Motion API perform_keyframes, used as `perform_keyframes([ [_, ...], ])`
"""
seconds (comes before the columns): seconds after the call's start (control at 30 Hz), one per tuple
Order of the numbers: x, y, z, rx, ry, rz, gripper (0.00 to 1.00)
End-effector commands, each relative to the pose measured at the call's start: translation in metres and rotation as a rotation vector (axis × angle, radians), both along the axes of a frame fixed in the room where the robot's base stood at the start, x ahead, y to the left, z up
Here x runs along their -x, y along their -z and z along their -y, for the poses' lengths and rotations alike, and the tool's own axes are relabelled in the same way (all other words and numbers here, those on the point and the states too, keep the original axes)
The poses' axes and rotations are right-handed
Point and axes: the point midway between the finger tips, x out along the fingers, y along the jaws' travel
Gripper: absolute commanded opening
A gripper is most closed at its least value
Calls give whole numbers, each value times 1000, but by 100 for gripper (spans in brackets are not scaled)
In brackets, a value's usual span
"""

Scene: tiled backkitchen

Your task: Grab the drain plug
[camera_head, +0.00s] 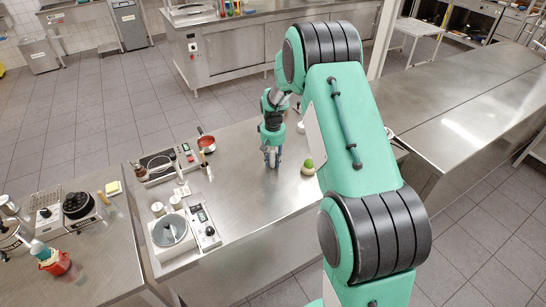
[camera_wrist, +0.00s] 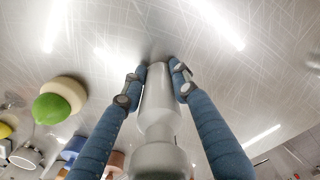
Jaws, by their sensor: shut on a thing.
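The drain plug (camera_wrist: 158,95), a pale grey, smooth, rounded piece with a narrow waist, stands between the two blue fingers of my gripper (camera_wrist: 157,78) in the wrist view. The fingertips press on it from both sides, so the gripper is shut on it. In the head view my gripper (camera_head: 272,156) points down at the steel table, left of the green and cream round thing. The plug is hard to make out there, as the fingers cover it. I cannot tell whether it touches the tabletop.
The steel table (camera_head: 250,205) is bare in front of my gripper. A green and cream round thing (camera_head: 308,168) stands close on the right. A red pan (camera_head: 206,141), a burner unit (camera_head: 165,165) and a grey-lidded device (camera_head: 170,230) stand on the left.

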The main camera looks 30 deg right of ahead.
Motion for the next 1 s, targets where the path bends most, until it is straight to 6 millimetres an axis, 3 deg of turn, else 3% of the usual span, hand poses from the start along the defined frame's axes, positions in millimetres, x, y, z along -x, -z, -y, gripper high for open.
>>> perform_keyframes([
  [0.37, 0, -10, 0, 0, 0, 1, 1],
  [0.6, 0, -40, 0, 0, 0, 2, 1],
  [1.0, 65, -43, -20, 0, 0, 0, 1],
])
